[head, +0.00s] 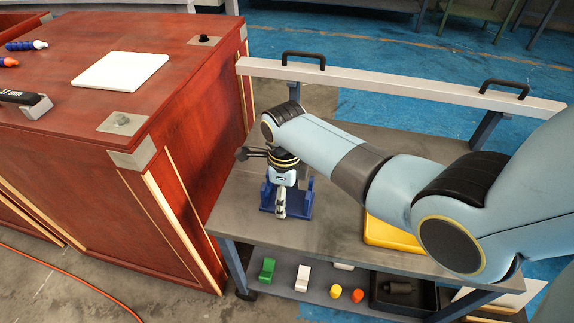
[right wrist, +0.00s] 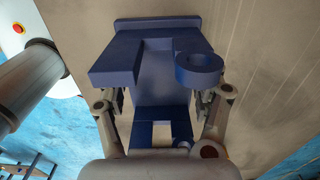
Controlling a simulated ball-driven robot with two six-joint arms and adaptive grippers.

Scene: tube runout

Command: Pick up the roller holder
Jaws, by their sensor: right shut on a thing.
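The blue roller holder (head: 302,203) is at the left end of the grey cart top (head: 325,215). My right gripper (head: 281,196) reaches down to it from above. In the right wrist view the holder (right wrist: 150,75) shows a flat back plate, two forward arms and a ring on the right one. The fingers of my right gripper (right wrist: 164,95) lie along both sides of the holder and are shut on it. Whether its base still touches the cart top cannot be told. My left gripper is not in view.
A red wooden workbench (head: 90,75) with a white plate (head: 121,71) stands close on the left. A yellow tray (head: 385,236) lies under my right forearm. A pale rail with handles (head: 400,83) runs along the cart's back. The lower shelf holds small coloured parts and a black bin (head: 400,296).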

